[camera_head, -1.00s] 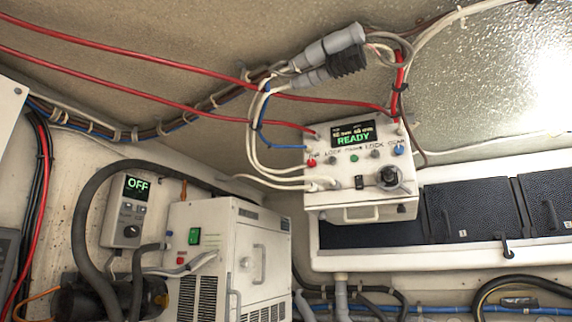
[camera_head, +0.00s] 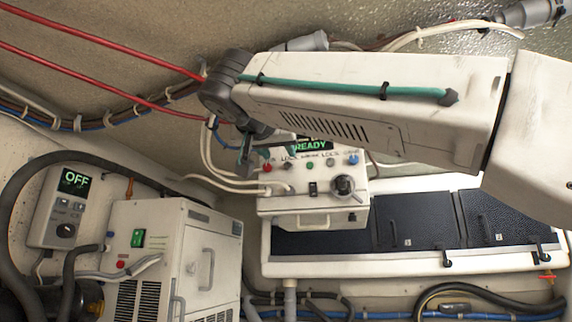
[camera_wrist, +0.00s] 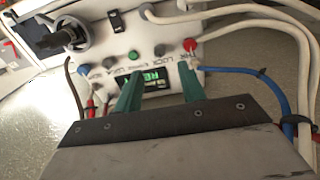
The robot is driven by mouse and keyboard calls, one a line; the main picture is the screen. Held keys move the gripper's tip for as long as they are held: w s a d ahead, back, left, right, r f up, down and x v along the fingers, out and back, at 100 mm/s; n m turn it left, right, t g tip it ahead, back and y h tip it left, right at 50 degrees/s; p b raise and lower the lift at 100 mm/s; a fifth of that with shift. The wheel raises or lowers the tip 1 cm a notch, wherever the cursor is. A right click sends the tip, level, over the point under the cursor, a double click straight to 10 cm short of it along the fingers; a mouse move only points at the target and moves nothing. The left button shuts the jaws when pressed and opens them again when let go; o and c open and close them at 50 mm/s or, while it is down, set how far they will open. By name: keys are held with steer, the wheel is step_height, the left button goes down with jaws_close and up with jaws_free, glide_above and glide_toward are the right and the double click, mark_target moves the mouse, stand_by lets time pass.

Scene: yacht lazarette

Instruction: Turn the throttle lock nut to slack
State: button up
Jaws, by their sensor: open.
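The white control box (camera_head: 312,205) has a lit READY display (camera_head: 311,146) and a row of small knobs labelled THR, LOCK, LOCK and GEAR. The grey nut (camera_head: 289,166) beside the red THR knob (camera_head: 267,168) appears to be the throttle lock nut. In the wrist view this grey nut (camera_wrist: 160,50) sits between the red knob (camera_wrist: 190,44) and the green button (camera_wrist: 134,57). My gripper (camera_wrist: 158,86) is open, its teal fingers apart in front of the display, with nothing between them. In the head view my gripper (camera_head: 248,160) is at the box's upper left.
A large black rotary knob (camera_head: 343,186) and a black switch are on the box's lower face. White and blue cables run beside its left side. A second grey nut (camera_head: 330,161) sits near the blue knob (camera_head: 353,159). A white cabinet (camera_head: 150,240) stands lower left.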

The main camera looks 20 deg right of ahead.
mark_target(288, 165)
steer(key=x, duration=0.7)
steer(key=shift+w+d, duration=0.1)
steer(key=shift+d, duration=0.05)
jaws_close()
